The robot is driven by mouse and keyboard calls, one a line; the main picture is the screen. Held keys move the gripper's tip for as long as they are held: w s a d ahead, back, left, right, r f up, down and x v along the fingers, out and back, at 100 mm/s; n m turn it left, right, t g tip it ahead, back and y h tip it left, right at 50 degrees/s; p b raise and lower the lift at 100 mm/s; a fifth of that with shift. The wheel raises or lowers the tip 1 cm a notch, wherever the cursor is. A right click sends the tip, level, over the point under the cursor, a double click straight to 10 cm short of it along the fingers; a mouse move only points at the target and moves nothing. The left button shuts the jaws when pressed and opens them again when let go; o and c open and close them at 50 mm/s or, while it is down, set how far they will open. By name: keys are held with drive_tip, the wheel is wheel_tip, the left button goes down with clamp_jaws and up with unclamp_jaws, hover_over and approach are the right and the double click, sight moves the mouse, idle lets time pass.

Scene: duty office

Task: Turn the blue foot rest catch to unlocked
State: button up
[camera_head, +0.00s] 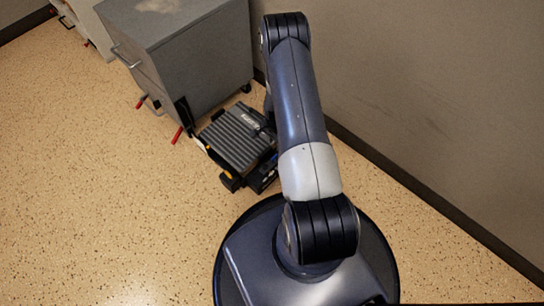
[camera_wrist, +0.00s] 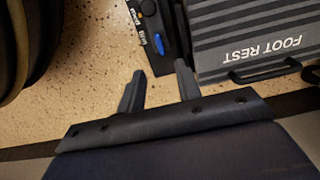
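The foot rest is a grey ribbed platform (camera_head: 236,138) on the floor beside the grey cabinet, partly hidden by my arm. In the wrist view its ribbed top (camera_wrist: 235,42) fills the upper right, with "FOOT REST" lettering upside down. The blue catch (camera_wrist: 159,45) is a small lever on a narrow black side panel (camera_wrist: 162,65), beside small printed labels too small to read. My gripper (camera_wrist: 159,70) is open and empty, its two fingers apart and pointing toward the catch. The catch appears just beyond the fingertips, with no visible contact. My gripper is hidden in the head view.
A grey cabinet (camera_head: 190,55) with red-tipped levers (camera_head: 177,135) stands behind the foot rest. A wall with a dark skirting (camera_head: 430,195) runs along the right. Speckled floor at left (camera_head: 90,190) is clear.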

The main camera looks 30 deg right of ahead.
sight(275, 156)
wheel_tip(275, 156, down, 10)
drive_tip(key=b, duration=0.3)
drive_tip(key=shift+f, duration=0.1)
drive_tip(key=shift+c, duration=0.2)
clamp_jaws()
